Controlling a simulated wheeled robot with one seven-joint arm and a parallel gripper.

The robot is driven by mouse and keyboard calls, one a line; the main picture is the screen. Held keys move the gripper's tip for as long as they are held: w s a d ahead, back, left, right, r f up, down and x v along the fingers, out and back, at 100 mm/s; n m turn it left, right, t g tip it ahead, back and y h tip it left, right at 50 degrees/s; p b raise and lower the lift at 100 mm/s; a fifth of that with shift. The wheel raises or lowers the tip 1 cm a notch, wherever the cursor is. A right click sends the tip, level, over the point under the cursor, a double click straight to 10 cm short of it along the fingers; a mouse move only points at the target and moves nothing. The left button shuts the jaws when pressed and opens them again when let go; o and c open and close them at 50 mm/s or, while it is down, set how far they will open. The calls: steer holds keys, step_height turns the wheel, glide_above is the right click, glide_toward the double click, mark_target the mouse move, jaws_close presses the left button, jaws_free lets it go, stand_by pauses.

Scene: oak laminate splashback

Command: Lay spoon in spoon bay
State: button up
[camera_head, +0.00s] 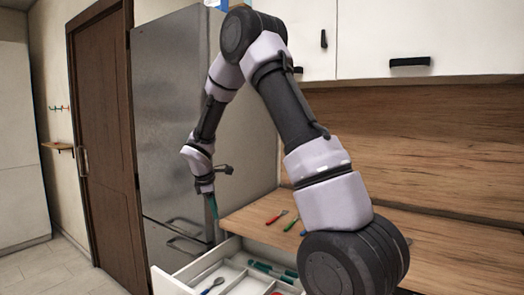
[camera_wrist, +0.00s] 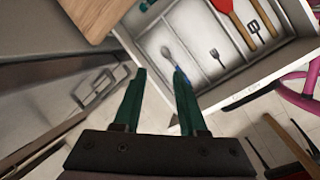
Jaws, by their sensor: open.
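A spoon (camera_wrist: 170,57) with a grey bowl and a blue handle lies in a compartment of the open white drawer (camera_head: 172,284). In the head view the spoon (camera_head: 213,285) is near the drawer's left side. In the wrist view my right finger partly covers its handle. My gripper (camera_wrist: 159,71) has two teal fingers, apart, with nothing between them. In the head view my gripper (camera_head: 213,207) points down above the far left part of the drawer, clear of the spoon.
A dark fork shape (camera_wrist: 214,56) shows beside the spoon. Red (camera_head: 277,216) and green (camera_head: 291,222) utensils lie on the wooden counter (camera_head: 245,219). A steel fridge (camera_head: 175,110) stands close behind my gripper.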

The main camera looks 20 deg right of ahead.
steer(key=s+d+r+m+t+y, duration=0.1)
steer(key=s+d+r+m, duration=0.2)
steer(key=s+r+m, duration=0.45)
steer(key=s+d+r+m+y, duration=0.15)
steer(key=s+r, duration=0.35)
steer(key=r, duration=0.5)
steer(key=s+r+m+t+y, duration=0.1)
steer(key=s+r+m, duration=0.3)
steer(key=s, duration=0.5)
steer(key=s+r+m+t+y, duration=0.1)
steer(key=s+r+m, duration=0.3)
steer(key=s, duration=0.5)
steer(key=m+t, duration=0.1)
steer(key=m, duration=0.1)
steer(key=shift+s+d+m, duration=0.3)
steer(key=shift+d+m, duration=0.05)
steer(key=shift+m, duration=0.05)
